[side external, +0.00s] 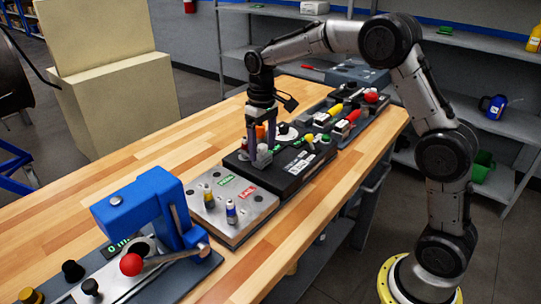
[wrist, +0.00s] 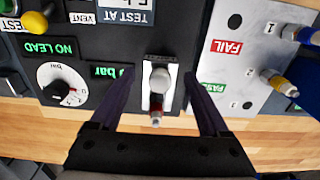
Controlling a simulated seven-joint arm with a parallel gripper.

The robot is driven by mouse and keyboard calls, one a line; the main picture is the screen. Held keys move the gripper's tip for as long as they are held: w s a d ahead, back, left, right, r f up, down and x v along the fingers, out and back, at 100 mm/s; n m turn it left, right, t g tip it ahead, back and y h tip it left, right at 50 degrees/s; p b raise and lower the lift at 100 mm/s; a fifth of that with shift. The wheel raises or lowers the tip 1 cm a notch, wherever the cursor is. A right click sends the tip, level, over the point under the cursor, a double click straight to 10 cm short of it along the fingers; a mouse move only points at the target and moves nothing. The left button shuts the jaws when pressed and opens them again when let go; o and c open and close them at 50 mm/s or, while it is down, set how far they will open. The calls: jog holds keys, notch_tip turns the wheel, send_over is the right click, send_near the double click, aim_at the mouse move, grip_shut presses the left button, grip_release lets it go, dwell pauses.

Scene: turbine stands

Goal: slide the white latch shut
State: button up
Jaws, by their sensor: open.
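The white latch (wrist: 160,82) is a rounded white knob on a pale upright plate in the wrist view, with a small red-tipped part at its lower end. My gripper (wrist: 161,76) is open, with one dark finger on each side of the latch and gaps visible between fingers and knob. In the side external view my gripper (side external: 260,160) points down at the near-left part of the black panel (side external: 290,176). The latch is mostly hidden there by the fingers.
A grey plate with PASS and FAIL labels (side external: 238,212) adjoins the black panel, bearing two small fittings. A blue clamp fixture (side external: 150,207) stands at the near left. A dial (wrist: 62,84) and green displays lie beside the latch. Bare wooden bench (side external: 150,150) runs behind.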

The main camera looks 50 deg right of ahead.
jog(key=shift+r, duration=3.5)
jog(key=shift+r, duration=0.1)
jog(key=s+a+r+t, duration=0.2)
jog(key=s+r, duration=0.3)
jog(key=s, duration=0.3)
jog(key=s+a+r+t, duration=0.2)
jog(key=s+r, duration=0.4)
jog(key=s, duration=0.3)
jog(key=s+f+t, duration=0.1)
jog(key=s+f, duration=1)
jog(key=s, duration=0.1)
jog(key=shift+s+a+t, duration=0.25)
jog(key=shift+s+t, duration=0.05)
jog(key=shift+s, duration=0.1)
